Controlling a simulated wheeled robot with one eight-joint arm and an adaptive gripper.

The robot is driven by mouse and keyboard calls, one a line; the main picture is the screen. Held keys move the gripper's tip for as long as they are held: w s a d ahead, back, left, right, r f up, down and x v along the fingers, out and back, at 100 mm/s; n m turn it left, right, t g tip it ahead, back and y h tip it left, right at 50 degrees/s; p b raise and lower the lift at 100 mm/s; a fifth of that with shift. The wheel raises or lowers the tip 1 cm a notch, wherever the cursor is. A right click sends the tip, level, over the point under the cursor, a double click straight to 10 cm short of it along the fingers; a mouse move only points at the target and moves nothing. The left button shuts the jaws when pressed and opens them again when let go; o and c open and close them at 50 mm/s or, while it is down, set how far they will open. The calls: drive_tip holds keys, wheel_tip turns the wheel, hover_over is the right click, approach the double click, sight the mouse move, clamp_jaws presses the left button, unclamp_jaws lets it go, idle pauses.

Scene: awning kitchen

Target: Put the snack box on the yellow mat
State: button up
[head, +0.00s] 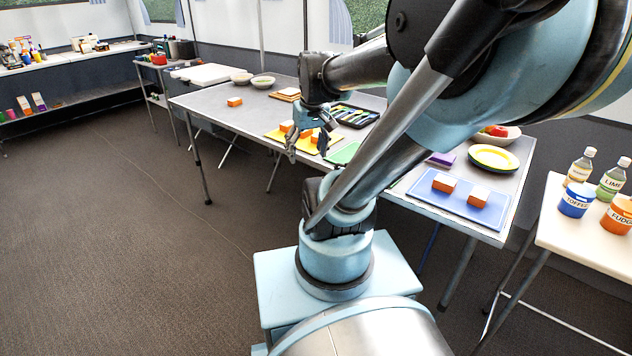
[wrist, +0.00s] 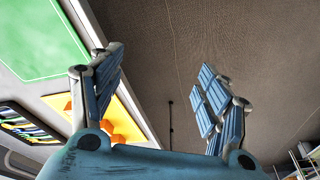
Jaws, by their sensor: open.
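Several small orange snack boxes with white tops are in the head view. One snack box (head: 235,101) stands alone on the bare grey table at the far left. Others, such as this box (head: 287,126), are on the yellow mat (head: 273,135), partly hidden by my gripper. Two more, a left one (head: 444,183) and a right one (head: 479,196), sit on a blue mat. My gripper (head: 307,157) is open and empty, by the table's front edge near the yellow mat. In the wrist view its fingers (wrist: 160,62) are spread over floor, with the yellow mat (wrist: 132,112) behind the left finger.
A green mat (head: 343,153) lies right of the yellow mat, also in the wrist view (wrist: 40,40). A cutlery tray (head: 355,116) is behind. The blue mat (head: 425,196), a yellow plate (head: 493,158) and bowls stand further along. The table's left end is mostly clear.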

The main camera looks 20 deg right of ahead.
drive_tip(key=s+f+m, duration=0.1)
drive_tip(key=s+f, duration=0.5)
drive_tip(key=s, duration=0.2)
drive_tip(key=shift+d+m+h, duration=0.3)
drive_tip(key=shift+d+m, duration=0.1)
drive_tip(key=shift+d, duration=0.05)
idle(0.7)
